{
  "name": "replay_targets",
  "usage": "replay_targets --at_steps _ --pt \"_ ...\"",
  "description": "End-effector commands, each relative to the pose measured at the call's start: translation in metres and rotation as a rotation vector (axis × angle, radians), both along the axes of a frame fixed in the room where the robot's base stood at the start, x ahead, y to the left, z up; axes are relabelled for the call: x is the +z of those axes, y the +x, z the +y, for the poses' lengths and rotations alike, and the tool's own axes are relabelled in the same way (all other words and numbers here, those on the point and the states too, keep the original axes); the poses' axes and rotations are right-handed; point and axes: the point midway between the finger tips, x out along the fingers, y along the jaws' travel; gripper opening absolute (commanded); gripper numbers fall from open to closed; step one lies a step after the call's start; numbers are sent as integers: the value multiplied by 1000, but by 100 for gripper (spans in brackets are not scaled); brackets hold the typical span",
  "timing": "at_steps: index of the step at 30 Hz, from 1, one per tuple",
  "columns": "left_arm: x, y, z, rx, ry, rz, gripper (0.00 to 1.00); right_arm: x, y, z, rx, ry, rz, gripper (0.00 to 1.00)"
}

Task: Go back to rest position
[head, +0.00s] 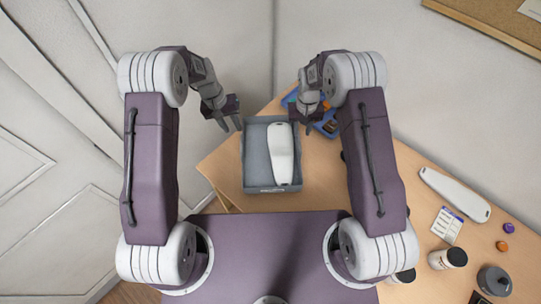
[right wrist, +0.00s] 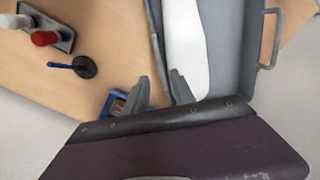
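My left gripper (head: 230,125) is open and empty, in the air at the upper left of the grey tray (head: 257,176). My right gripper (head: 302,128) is open, above the tray's upper right corner. In the right wrist view its fingers (right wrist: 159,88) stand apart with nothing between them. A white insole-shaped piece (head: 282,155) lies lengthwise in the tray. It also shows in the right wrist view (right wrist: 186,45), apart from the fingers.
A second white insole-shaped piece (head: 455,194) lies on the wooden table (head: 222,165) at right. Nearby are a label card (head: 446,226), jars (head: 448,259) and a dark round container (head: 494,281). A blue tray (head: 328,124) with small items sits behind my right gripper.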

Motion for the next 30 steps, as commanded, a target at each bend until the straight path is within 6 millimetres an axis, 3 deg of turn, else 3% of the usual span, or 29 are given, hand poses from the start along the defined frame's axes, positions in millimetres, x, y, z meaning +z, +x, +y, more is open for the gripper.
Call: replay_targets --at_steps 5,21,24,26,29,30 --pt "0 0 0 0 0 0 30 9 0 0 0 0 1 30" --pt "-6 4 1 2 -1 -16 30 3 5 -3 -7 2 -17 30" --pt "12 16 2 6 -5 -103 30 25 22 -9 -26 13 -112 30" --pt "19 3 7 3 3 -128 30 37 11 -17 -42 17 -141 30" --pt "20 -38 19 -2 39 -155 30 47 -28 -30 -65 21 -174 30" --pt "17 -60 26 -2 58 -160 30 46 -50 -34 -72 23 -181 30"
